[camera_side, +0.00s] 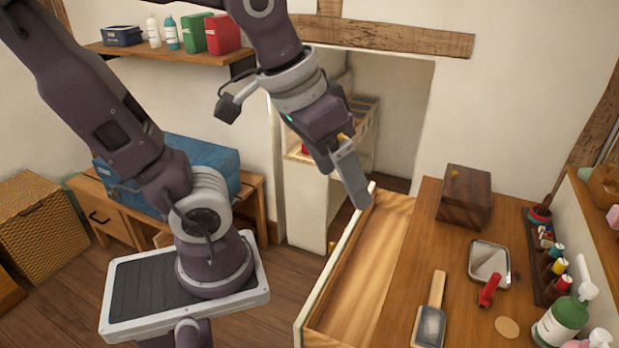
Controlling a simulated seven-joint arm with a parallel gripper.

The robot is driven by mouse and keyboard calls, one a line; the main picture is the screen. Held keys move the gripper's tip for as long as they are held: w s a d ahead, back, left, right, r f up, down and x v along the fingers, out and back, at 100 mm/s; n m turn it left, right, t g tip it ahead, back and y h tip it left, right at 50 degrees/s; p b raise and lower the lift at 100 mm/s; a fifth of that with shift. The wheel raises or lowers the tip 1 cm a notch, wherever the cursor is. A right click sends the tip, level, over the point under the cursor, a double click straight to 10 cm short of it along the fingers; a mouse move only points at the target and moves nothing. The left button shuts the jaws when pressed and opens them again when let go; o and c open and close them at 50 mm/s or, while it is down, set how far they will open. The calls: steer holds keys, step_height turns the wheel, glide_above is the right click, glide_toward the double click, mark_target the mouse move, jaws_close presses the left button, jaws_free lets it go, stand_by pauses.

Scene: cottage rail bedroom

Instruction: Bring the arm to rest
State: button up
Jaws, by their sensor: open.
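My gripper (352,178) hangs in the air near the back left end of an open drawer or tray space (362,270) at the left of the wooden table top (455,260). Its jaws point down and to the right. Nothing shows between the jaws, and they are seen edge-on. The gripper appears apart from the table, though its exact height above the edge is hard to tell.
On the table are a dark wooden box (464,196), a brush (432,318), a metal tray (489,262), a red item (489,290), a bottle rack (545,255) and a green pump bottle (563,318). A shelf (175,54) hangs back left above a blue case (185,165).

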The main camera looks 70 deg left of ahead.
steer(key=shift+m+t, duration=0.4)
steer(key=shift+m, duration=0.2)
steer(key=s, duration=0.4)
steer(key=shift+s+a+f, duration=0.1)
steer(key=shift+a+f, duration=0.15)
steer(key=shift+a, duration=0.05)
